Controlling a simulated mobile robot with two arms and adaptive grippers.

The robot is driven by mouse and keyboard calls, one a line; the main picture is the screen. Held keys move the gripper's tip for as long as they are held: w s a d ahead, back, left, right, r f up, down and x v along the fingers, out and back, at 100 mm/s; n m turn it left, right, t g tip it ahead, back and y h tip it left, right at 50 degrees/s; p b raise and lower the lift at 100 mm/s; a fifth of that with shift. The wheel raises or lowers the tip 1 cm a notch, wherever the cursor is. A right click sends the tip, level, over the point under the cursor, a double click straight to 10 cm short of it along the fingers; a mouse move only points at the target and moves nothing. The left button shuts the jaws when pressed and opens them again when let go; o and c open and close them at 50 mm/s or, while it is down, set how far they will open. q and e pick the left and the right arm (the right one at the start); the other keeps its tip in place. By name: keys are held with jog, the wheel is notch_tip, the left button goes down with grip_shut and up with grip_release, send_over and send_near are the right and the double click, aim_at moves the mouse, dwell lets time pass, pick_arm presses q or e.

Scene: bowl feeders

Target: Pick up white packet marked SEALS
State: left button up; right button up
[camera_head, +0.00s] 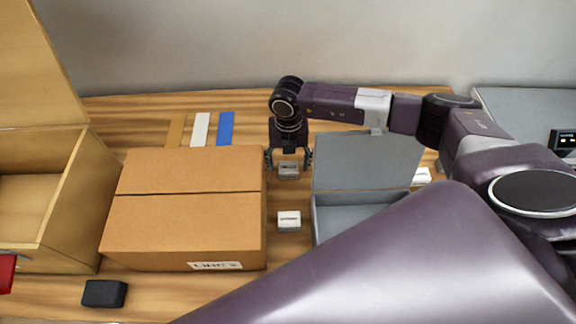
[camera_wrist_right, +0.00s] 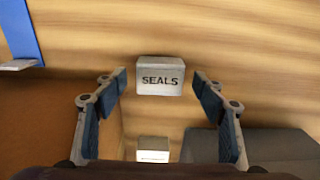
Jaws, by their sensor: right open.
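The white packet marked SEALS (camera_wrist_right: 160,77) shows in the right wrist view between my open fingertips, with its dark lettering readable. It looks greyish in the head view (camera_head: 288,171), on the wooden table between the cardboard box and the grey box. My right gripper (camera_head: 289,166) points down over it, one finger on each side. In the right wrist view the gripper (camera_wrist_right: 160,82) shows a gap between each fingertip and the packet. How high the fingertips are above the table is hard to tell. My left gripper is not in view.
A second white packet (camera_head: 289,222) lies nearer, between the closed cardboard box (camera_head: 185,225) and the open grey box (camera_head: 368,162). Another white packet (camera_head: 421,177) lies right of the grey box. Tan, white and blue strips (camera_head: 225,128) lie behind the cardboard box. A black block (camera_head: 104,293) is at the front left.

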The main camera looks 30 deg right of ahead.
jog(key=shift+f, duration=0.9)
jog(key=shift+c, duration=0.2)
jog(key=c, duration=1.3)
jog(key=shift+c, duration=0.2)
jog(key=shift+r, duration=0.2)
